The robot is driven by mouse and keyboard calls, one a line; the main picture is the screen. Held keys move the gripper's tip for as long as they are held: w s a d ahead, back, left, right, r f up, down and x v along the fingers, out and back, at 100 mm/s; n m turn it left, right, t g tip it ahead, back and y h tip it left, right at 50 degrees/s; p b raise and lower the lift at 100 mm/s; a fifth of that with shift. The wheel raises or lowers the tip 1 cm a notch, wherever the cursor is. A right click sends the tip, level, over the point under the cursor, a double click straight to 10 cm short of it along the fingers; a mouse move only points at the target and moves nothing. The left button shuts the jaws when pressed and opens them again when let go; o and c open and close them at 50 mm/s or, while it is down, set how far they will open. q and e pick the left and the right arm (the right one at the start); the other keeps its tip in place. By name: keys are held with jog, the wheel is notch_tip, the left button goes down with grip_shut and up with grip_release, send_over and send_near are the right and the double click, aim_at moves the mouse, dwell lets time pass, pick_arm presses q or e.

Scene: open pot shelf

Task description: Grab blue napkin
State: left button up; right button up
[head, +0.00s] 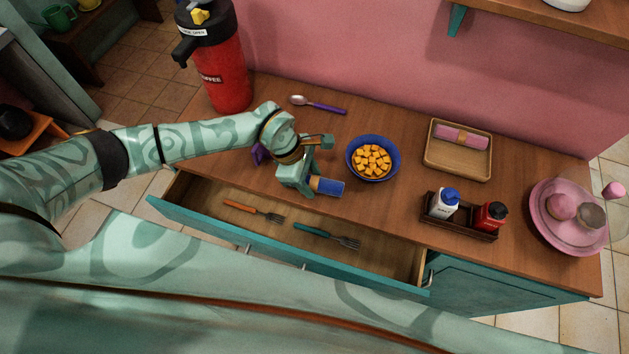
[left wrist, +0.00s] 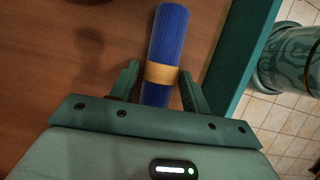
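The blue napkin (head: 329,186) is a rolled cylinder with a tan ring around it, near the front edge of the counter. In the left wrist view the napkin (left wrist: 166,40) runs lengthwise between the fingers of my left gripper (left wrist: 160,75). In the head view my left gripper (head: 312,182) hides the napkin's left end. Whether the napkin touches the wood is hard to tell. My right gripper is not in view.
A blue bowl of orange cubes (head: 371,160) stands just behind the napkin. An open drawer (head: 200,218) with two forks lies in front. A condiment caddy (head: 460,228), a wooden tray (head: 457,169) with a pink roll and pink plates (head: 540,225) are to the right. A red dispenser (head: 222,75) stands back left.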

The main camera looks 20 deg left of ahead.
pick_arm(q)
jog(key=c, duration=0.6)
jog(key=shift+c, duration=0.2)
jog(key=shift+r, duration=0.1)
